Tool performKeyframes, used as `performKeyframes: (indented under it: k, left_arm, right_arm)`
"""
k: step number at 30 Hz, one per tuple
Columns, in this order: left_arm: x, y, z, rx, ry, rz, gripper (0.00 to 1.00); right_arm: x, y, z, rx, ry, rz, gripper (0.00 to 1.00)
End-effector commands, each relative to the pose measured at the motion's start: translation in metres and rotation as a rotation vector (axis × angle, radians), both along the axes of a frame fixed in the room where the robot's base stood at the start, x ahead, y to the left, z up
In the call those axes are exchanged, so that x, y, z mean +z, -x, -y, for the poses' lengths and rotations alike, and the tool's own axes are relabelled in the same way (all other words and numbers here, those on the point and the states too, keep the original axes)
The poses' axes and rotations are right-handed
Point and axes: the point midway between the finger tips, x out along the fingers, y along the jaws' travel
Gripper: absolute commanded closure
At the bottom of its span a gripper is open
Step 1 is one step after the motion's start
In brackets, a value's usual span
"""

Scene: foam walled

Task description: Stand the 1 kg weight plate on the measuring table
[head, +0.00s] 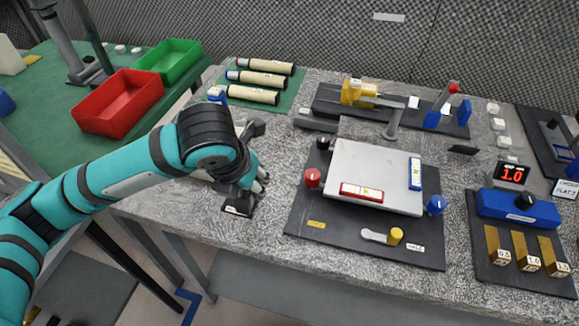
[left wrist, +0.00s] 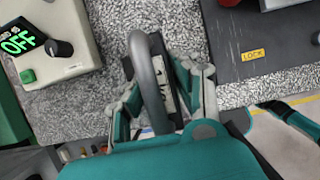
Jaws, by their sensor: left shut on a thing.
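My left gripper (head: 243,190) is shut on a dark piece with a white label (head: 238,206), over the bench's front left. In the left wrist view its grey arched handle (left wrist: 150,85) stands between the fingers (left wrist: 157,100). Its label is too small to read, so I cannot tell whether it is the 1 kg weight plate, nor whether it touches the bench. The likely measuring table is a flat pale grey plate (head: 375,160) on a black base (head: 297,215), right of my gripper. A red-white block and a blue-white block lie on it.
Knobs, red (head: 312,178) and blue (head: 436,205), flank the pale plate. At right, a blue block (head: 520,208) stands behind brass pieces marked 0.5, 1.0 and 1.5. Rolls (head: 250,95) lie behind my gripper. A box reading OFF (left wrist: 60,45) shows in the left wrist view.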

Motion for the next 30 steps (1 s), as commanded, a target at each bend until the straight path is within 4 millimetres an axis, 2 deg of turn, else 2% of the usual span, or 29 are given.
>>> performKeyframes:
  k: [5, 15, 21, 25, 30]
  left_arm:
    - [0.001, -0.024, 0.009, 0.002, 0.005, 0.005, 1.00]
    - [-0.005, -0.098, 0.034, 0.002, 0.005, 0.005, 1.00]
    - [-0.009, -0.134, 0.046, 0.000, 0.005, 0.005, 1.00]
    - [-0.010, -0.147, 0.050, -0.001, 0.005, 0.006, 1.00]
    - [-0.013, -0.152, 0.051, -0.001, 0.004, 0.005, 1.00]
  right_arm:
    - [0.003, 0.000, -0.007, -0.001, -0.009, -0.001, 0.00]
    - [0.011, 0.001, -0.004, 0.001, -0.004, -0.001, 0.00]
    - [0.014, 0.001, -0.001, 0.002, -0.001, 0.000, 0.00]
    - [0.015, 0.001, 0.000, 0.002, 0.000, -0.001, 0.00]
    - [0.016, 0.001, 0.001, 0.002, 0.001, -0.001, 0.00]
